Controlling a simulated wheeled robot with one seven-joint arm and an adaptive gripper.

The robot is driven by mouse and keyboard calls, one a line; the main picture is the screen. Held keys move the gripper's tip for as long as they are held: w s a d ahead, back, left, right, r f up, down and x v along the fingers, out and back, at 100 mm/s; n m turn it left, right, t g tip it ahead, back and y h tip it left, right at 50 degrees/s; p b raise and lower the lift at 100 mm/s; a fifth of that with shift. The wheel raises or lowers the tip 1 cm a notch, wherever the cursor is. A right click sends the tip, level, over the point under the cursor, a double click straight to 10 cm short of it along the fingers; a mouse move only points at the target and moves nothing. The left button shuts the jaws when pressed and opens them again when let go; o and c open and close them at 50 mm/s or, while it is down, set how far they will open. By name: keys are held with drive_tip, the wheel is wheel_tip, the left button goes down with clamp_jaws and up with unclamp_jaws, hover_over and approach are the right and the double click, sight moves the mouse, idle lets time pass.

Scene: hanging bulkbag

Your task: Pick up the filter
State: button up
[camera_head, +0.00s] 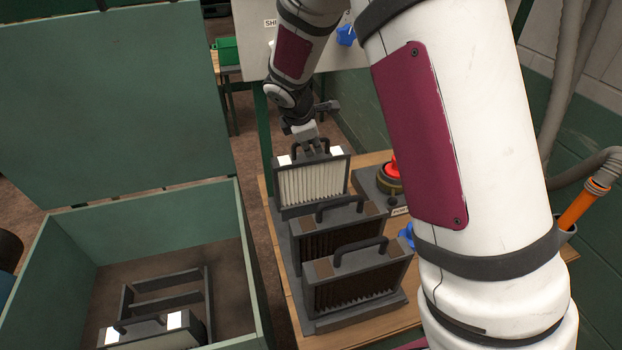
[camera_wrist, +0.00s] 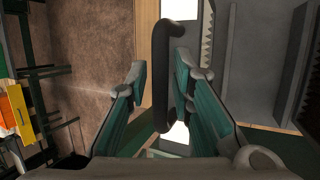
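The filter with pale pleats and white corner patches (camera_head: 312,185) stands upright at the far end of the row on the table, seemingly in the rack. Its dark handle (camera_wrist: 164,80) runs lengthwise in the wrist view. My gripper (camera_head: 314,146) is above this filter, at its handle. In the wrist view my gripper (camera_wrist: 162,75) has its teal fingers apart, one on each side of the handle, with a clear gap at the left finger. Two filters with brown pleats, a middle one (camera_head: 335,230) and a near one (camera_head: 358,281), stand in front of it.
An open green box (camera_head: 250,270) at left holds a dark slotted frame (camera_head: 165,280) and another pale filter (camera_head: 160,337). A red button (camera_head: 394,168) stands right of the row on the wooden table (camera_head: 372,160). Hoses hang at the right wall.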

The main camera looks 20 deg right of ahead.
clamp_jaws()
drive_tip(key=shift+r, duration=0.15)
